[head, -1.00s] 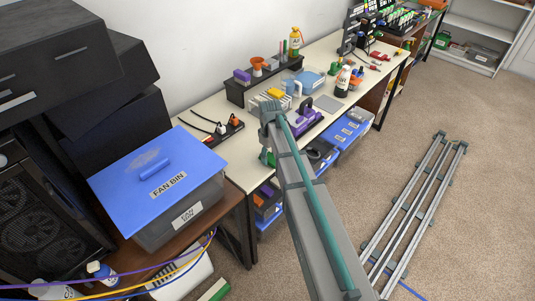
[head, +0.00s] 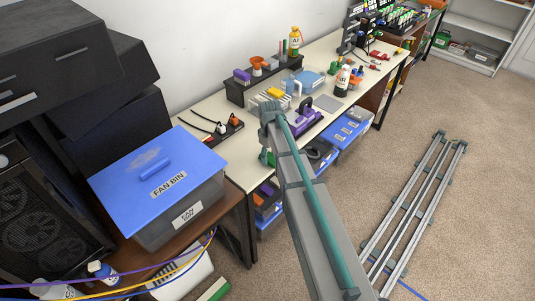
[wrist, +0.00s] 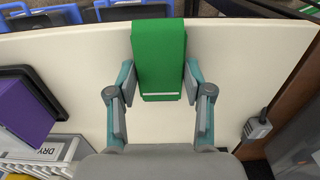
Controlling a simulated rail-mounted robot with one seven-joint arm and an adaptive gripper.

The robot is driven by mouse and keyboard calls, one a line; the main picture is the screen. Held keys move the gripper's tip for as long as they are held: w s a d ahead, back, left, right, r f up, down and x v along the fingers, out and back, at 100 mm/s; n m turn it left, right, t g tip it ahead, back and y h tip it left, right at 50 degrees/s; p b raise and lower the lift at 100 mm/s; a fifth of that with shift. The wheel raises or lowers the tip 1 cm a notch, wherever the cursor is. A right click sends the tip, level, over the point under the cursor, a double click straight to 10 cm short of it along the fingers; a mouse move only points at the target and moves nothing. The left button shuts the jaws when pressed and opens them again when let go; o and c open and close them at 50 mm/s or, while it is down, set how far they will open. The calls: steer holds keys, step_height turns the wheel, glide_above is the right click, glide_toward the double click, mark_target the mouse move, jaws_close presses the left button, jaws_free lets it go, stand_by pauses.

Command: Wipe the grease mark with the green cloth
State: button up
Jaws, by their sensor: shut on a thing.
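The green cloth (wrist: 160,50) is a folded rectangle in the wrist view, between the two fingers of my gripper (wrist: 160,82). My gripper is shut on it. The cloth is over the cream worktop (wrist: 75,60) and reaches to its edge. In the head view my arm link hides most of the gripper; a bit of green (head: 267,157) shows beside the arm at the worktop's front edge. A pale smudge (head: 147,156) lies on the blue lid of the fan bin (head: 120,185). I cannot tell if it is the grease mark; no other clear mark shows.
A dark raised shelf (head: 236,92) holds small items at the wall. A grey plug (wrist: 257,127) lies right of the gripper.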

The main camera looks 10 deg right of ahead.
steer(key=shift+w+a, duration=0.7)
steer(key=shift+w, duration=0.3)
steer(key=shift+s+d+f, duration=0.1)
steer(key=shift+s+d, duration=0.6)
steer(key=shift+s, duration=0.35)
steer(key=shift+w+a+p, duration=0.35)
steer(key=shift+w+a, duration=0.35)
steer(key=shift+w, duration=0.35)
steer(key=shift+r, duration=0.2)
steer(key=shift+r+p, duration=0.6)
steer(key=shift+r, duration=0.2)
